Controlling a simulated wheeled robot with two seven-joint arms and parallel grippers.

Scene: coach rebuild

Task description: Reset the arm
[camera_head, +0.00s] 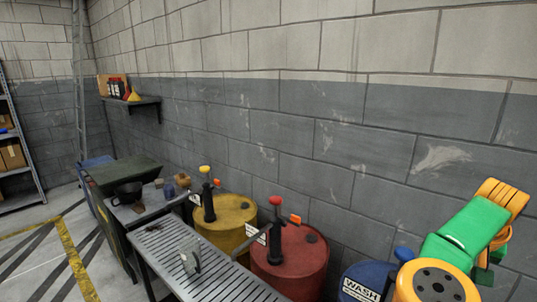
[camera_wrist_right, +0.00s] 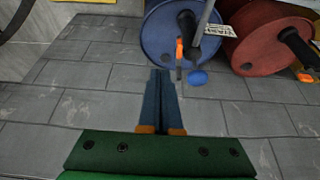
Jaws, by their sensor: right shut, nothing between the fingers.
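My right arm (camera_head: 462,240), green and yellow, comes in at the lower right of the head view, folded up near the block wall. Its gripper is outside that view. In the right wrist view my right gripper (camera_wrist_right: 161,74) shows as two dark blue fingers with orange bases, closed together with nothing between them. The fingers lie in front of the grey block wall, with the blue drum (camera_wrist_right: 185,35) beyond their tips. My left arm and gripper are in neither view.
Along the wall stand a yellow drum (camera_head: 226,228), a red drum (camera_head: 300,270) and a blue drum (camera_head: 364,278), with pump handles on top. A slatted metal bench (camera_head: 226,283) stands in front. A small shelf (camera_head: 146,101) hangs on the wall. Floor is open at left.

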